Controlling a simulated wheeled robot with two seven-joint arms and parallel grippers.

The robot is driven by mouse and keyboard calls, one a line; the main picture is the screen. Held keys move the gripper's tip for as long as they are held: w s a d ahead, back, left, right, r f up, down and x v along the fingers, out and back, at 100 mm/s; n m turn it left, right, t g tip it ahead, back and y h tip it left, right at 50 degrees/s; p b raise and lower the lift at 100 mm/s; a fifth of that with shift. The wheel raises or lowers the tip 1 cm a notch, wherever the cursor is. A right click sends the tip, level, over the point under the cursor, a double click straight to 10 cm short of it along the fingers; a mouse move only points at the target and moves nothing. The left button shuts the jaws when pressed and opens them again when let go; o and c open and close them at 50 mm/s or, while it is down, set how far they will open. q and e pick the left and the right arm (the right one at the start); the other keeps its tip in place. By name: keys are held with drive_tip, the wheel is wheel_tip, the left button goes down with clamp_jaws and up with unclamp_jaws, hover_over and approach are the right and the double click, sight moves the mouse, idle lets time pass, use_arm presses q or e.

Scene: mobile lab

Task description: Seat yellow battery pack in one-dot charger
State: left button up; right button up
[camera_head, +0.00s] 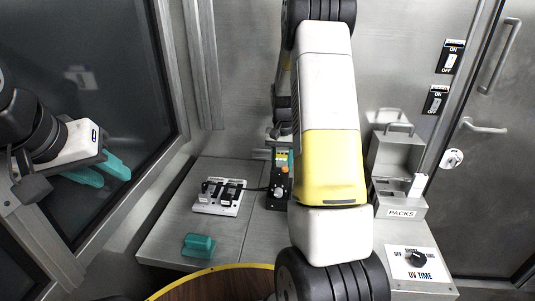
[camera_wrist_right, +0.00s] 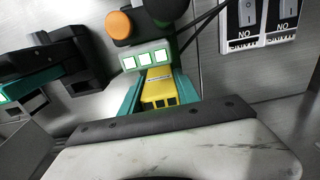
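The yellow battery pack (camera_wrist_right: 159,92) shows in the right wrist view between the teal fingers of my right gripper (camera_wrist_right: 160,88), which appear closed on its sides. Its far end is at the front of a charger-like unit (camera_wrist_right: 146,60) with three lit squares. I cannot tell whether the pack is inside that unit, and I see no dot mark.
A power strip with plugs (camera_head: 219,198) and a teal block (camera_head: 199,245) are on the grey bench (camera_head: 172,218). An orange button (camera_wrist_right: 118,25) sits by the unit. A PACKS box (camera_head: 401,212) and a UV TIME knob panel (camera_head: 417,262) are at the right.

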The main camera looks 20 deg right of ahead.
sight(282, 154)
drive_tip(key=o, duration=0.5)
wheel_tip(282, 154, up, 7)
drive_tip(key=shift+f, duration=0.1)
drive_tip(key=shift+r, duration=0.5)
